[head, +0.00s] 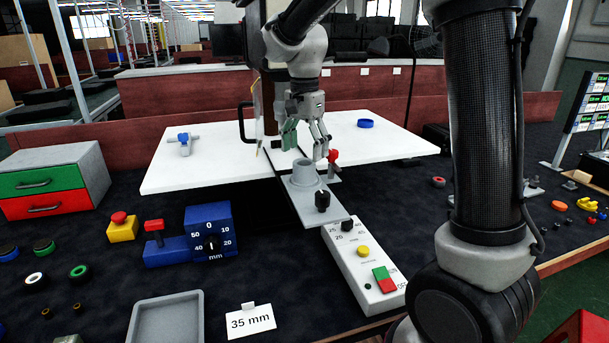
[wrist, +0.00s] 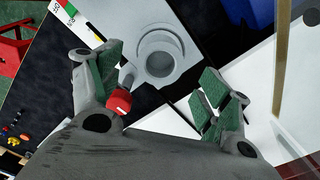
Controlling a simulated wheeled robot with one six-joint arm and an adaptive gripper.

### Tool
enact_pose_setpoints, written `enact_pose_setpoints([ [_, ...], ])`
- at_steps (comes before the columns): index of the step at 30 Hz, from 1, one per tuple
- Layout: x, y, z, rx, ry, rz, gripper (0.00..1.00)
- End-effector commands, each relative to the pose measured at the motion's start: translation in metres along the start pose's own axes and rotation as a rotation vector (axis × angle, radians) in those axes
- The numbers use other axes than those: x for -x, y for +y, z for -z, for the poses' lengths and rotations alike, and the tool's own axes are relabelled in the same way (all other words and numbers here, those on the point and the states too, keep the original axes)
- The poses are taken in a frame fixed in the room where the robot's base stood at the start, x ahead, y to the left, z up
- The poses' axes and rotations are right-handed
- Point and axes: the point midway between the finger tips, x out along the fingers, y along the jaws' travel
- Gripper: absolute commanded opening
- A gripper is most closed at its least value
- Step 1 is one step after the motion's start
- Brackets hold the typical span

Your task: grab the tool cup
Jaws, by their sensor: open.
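The tool cup (head: 305,173) is a grey round cup standing upright on a grey plate (head: 329,208) near the middle of the head view. In the wrist view, the cup (wrist: 160,55) shows from above as a round opening with a wider ring around it. My gripper (head: 306,140) is open and empty above the cup, its fingers pointing down and apart from it. In the wrist view, the green-padded fingers of my gripper (wrist: 157,78) lie to either side, with the cup between and slightly beyond the tips.
A red-knobbed lever (head: 333,156) stands close beside the cup, near the right finger; its red knob (wrist: 118,102) is by the left finger in the wrist view. A black knob (head: 322,201) stands on the plate's front. A white control box (head: 365,265) is in front.

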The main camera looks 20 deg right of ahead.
Motion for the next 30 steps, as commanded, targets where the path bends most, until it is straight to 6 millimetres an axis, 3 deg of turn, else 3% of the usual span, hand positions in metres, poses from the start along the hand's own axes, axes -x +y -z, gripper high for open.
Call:
enact_pose_setpoints([
  [9, -0.044, 0.000, -0.001, 0.002, 0.000, -0.001, 0.78],
  [17, -0.046, 0.000, -0.001, 0.002, 0.000, 0.000, 0.76],
  [26, -0.046, 0.000, -0.001, 0.002, 0.000, 0.000, 0.22],
  [30, -0.046, 0.000, -0.001, 0.002, 0.000, 0.000, 0.22],
])
